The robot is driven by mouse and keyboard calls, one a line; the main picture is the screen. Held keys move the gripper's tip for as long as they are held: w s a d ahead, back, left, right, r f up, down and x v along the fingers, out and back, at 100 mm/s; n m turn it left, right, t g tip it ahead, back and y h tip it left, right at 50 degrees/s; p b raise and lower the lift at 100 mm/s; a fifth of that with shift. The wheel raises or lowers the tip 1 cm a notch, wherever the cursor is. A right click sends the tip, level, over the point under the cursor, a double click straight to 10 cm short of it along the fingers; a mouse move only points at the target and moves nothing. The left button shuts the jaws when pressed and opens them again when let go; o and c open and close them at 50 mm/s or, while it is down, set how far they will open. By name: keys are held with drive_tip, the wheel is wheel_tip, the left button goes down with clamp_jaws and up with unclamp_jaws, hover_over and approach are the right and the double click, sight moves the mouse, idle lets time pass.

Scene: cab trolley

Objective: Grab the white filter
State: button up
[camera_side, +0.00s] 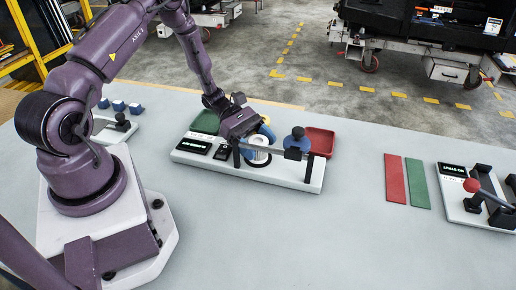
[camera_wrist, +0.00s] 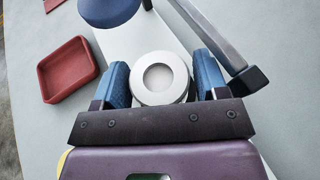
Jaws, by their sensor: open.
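The white filter (camera_wrist: 160,77) is a round white ring-shaped piece with a grey centre. In the wrist view it sits upright between the two blue fingers of my gripper (camera_wrist: 163,82), which are apart on either side of it. In the side view the filter (camera_side: 259,150) shows as a white cylinder on the white station board (camera_side: 255,174), with my gripper (camera_side: 258,136) down at it. A finger and the wrist partly cover it there. I cannot tell whether either finger touches it.
A grey bar (camera_side: 270,150) with a black end block runs close beside my gripper. A blue round knob (camera_side: 297,137) and a red tray (camera_side: 320,141) are to the right. A green tray (camera_side: 206,122) is left. Red (camera_side: 395,178) and green (camera_side: 417,183) strips lie further right.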

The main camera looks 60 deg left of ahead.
drive_tip(key=shift+d+f, duration=0.1)
drive_tip(key=shift+d, duration=0.15)
drive_tip(key=c, duration=0.8)
